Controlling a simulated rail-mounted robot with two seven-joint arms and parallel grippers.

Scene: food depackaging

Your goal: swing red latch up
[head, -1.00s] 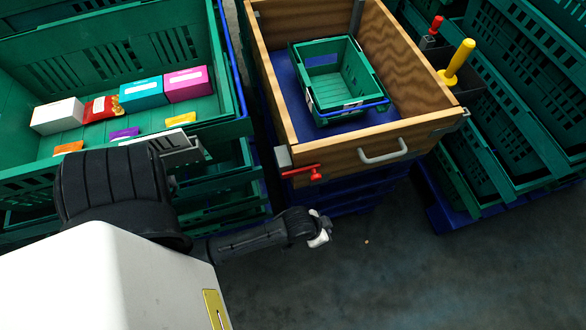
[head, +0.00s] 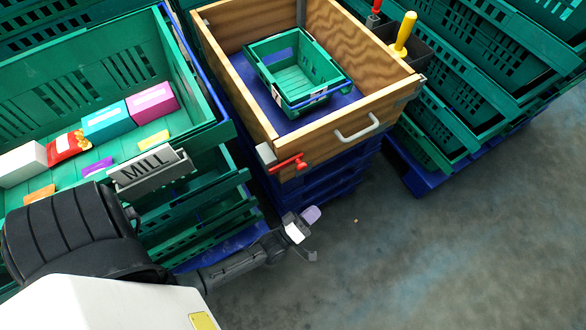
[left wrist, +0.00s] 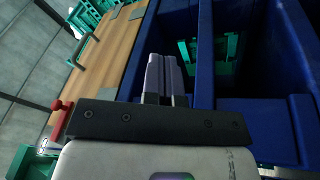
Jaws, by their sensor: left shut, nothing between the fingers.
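The red latch (head: 288,162) sits on the front left corner of the wooden box (head: 335,139). In the left wrist view the shut fingers (left wrist: 164,78) point toward blue pallets (left wrist: 280,120). There the red latch (left wrist: 62,108) shows at the left, partly hidden behind the gripper's body. My right gripper is not in view.
A small green crate (head: 262,46) stands inside the wooden box. A large green crate (head: 188,84) with colored packages and a MILL sign (head: 147,170) stands at left. Stacked green crates (head: 480,90) fill the right.

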